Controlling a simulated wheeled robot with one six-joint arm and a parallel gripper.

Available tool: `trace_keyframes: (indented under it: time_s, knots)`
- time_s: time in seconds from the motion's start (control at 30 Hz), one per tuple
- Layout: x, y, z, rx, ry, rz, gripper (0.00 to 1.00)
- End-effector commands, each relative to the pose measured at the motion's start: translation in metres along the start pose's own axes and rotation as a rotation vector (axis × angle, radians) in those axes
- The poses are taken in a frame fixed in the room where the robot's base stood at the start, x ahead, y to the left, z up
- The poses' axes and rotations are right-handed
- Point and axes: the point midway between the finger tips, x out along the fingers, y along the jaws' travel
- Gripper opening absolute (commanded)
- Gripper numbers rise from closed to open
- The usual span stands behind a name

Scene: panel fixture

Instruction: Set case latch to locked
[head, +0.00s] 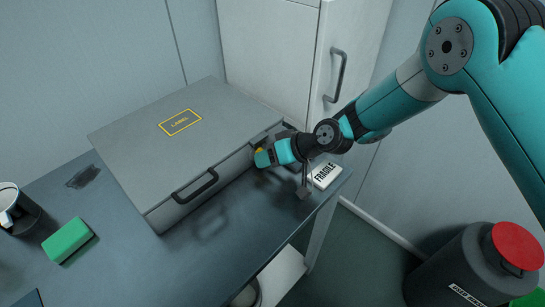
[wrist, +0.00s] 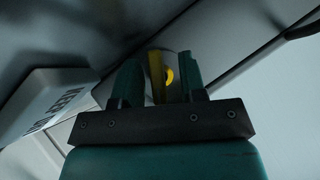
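The grey case (head: 170,150) lies closed on the dark table, with a dark handle (head: 195,186) on its front. A yellow latch (head: 259,150) is on the front right of the case, mostly hidden by my gripper (head: 264,159). In the wrist view, the yellow latch lever (wrist: 157,75) stands between the two fingers of my gripper (wrist: 160,80), closer to the left finger. A curved yellow mark (wrist: 169,76) shows beside the lever. The fingers are apart, with a gap on the right side of the lever. I cannot tell whether the left finger touches it.
A green block (head: 67,240) and a mug (head: 14,208) are at left. A cabinet with a handle (head: 336,75) is behind; a red-lidded bin (head: 470,270) stands lower right.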

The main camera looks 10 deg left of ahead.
Motion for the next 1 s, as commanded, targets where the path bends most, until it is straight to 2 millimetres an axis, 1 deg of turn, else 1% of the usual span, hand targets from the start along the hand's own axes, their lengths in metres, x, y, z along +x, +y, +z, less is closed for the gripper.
trace_keyframes:
  time_s: [0.1, 0.13, 0.17, 0.2, 0.27, 0.3, 0.37, 0.4, 0.5, 0.67, 1.0]
  knots:
    - [0.000, 0.000, 0.000, 0.000, 0.000, 0.000, 0.38]
    - [0.000, 0.000, 0.000, 0.000, 0.000, 0.000, 0.34]
    - [0.000, 0.000, 0.000, 0.000, 0.000, 0.000, 0.27]
    - [0.000, 0.000, 0.000, 0.000, 0.000, 0.000, 0.18]
    - [0.000, 0.000, 0.000, 0.000, 0.000, 0.000, 0.04]
    - [0.000, 0.000, 0.000, 0.000, 0.000, 0.000, 0.00]
    - [0.000, 0.000, 0.000, 0.000, 0.000, -0.001, 0.00]
    - [-0.009, 0.005, 0.004, 0.003, 0.000, 0.002, 0.00]
    - [-0.003, 0.002, 0.002, -0.003, -0.001, 0.004, 0.00]
    - [0.000, -0.001, 0.000, -0.035, 0.000, 0.030, 0.00]
    - [0.002, -0.004, -0.001, -0.188, 0.003, 0.176, 0.00]
